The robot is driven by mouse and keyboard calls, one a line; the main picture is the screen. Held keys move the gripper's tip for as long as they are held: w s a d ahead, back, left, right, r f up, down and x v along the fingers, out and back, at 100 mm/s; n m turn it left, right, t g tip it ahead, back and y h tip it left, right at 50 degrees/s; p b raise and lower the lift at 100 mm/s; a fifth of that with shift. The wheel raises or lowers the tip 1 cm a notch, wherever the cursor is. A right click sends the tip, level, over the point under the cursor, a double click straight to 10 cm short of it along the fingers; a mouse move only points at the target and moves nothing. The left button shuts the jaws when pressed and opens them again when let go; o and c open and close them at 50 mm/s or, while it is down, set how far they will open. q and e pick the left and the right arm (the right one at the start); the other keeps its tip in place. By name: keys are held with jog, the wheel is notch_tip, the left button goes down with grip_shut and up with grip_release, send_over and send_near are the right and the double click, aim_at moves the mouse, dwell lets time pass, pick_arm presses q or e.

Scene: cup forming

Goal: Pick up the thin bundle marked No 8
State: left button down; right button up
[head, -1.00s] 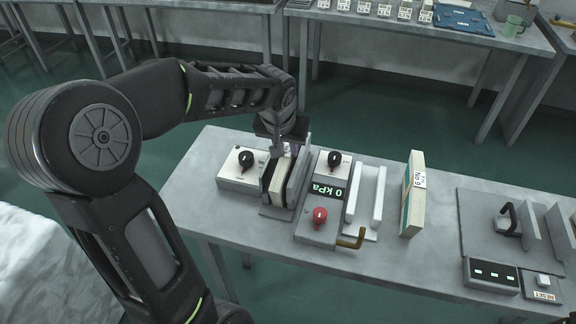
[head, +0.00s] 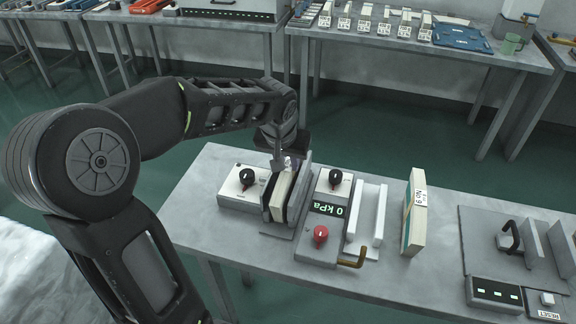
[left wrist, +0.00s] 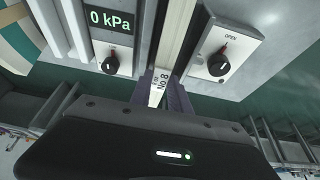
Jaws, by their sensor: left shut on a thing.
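The thin bundle marked No 8 (head: 283,192) is a pale slab standing upright between grey and black plates of a press fixture (head: 275,230). Its No 8 label shows in the left wrist view on the bundle's end (left wrist: 157,88). My left gripper (head: 284,163) is shut on the top end of this bundle, with its fingers (left wrist: 165,95) on both sides of the label. My right gripper is not in view.
A panel with a 0 kPa display (head: 325,209) and red knob (head: 320,234) stands right of the fixture. An empty grey slot (head: 366,215) and a thicker bundle marked No 9 (head: 414,215) are further right. A black knob box (head: 240,186) stands left.

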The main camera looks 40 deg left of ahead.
pick_arm(q)
notch_tip(320, 180, up, 17)
dwell(0.4)
jog(key=shift+f, duration=0.1)
dwell(0.4)
